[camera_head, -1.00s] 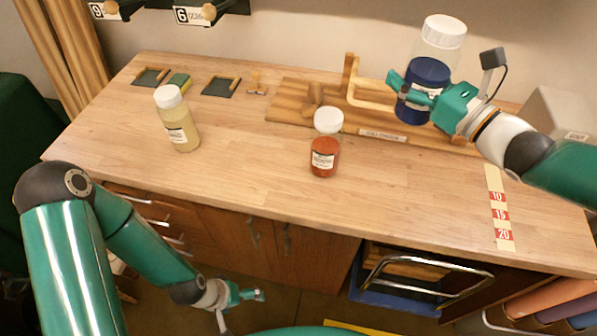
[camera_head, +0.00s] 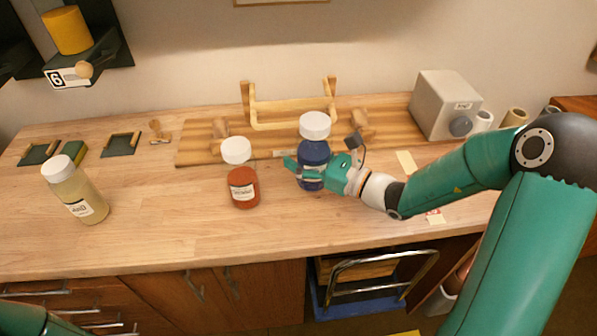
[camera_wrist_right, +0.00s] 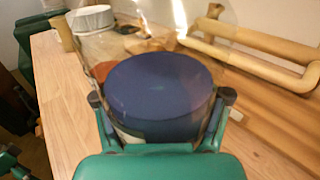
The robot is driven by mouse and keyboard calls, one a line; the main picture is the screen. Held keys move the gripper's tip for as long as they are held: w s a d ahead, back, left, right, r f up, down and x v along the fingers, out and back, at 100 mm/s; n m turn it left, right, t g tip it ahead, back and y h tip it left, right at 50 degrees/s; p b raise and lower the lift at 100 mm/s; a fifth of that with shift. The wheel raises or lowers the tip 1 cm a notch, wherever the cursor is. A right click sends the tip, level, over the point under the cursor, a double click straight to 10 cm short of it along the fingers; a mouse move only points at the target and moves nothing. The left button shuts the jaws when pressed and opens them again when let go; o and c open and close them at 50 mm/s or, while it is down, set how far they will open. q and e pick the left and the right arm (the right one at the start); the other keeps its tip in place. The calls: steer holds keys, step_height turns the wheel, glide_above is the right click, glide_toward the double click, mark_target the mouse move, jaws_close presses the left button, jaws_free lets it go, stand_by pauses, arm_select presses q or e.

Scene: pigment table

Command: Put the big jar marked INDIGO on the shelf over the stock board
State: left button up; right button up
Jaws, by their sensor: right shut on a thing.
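A jar of dark blue pigment with a white lid (camera_head: 313,153) is in my right gripper (camera_head: 312,178), whose fingers are shut around its body. The jar is upright, in front of the stock board (camera_head: 196,150); I cannot tell whether its base touches the table. Its label is mostly hidden. In the right wrist view the blue pigment (camera_wrist_right: 160,92) fills the space between the fingers. A wooden shelf frame (camera_head: 292,116) rises over the board behind the jar. Only a piece of my left arm shows at the lower left; its gripper is out of view.
A jar of red-orange pigment (camera_head: 243,188) stands left of the held jar, close by. A pale yellow jar (camera_head: 76,190) stands at the far left. A grey box (camera_head: 445,105) sits at the back right. The table front between the jars is clear.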

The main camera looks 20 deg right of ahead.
steer(key=shift+f, duration=2.65)
steer(key=o, duration=1.9)
steer(key=shift+c, duration=0.2)
steer(key=shift+s+d, duration=0.1)
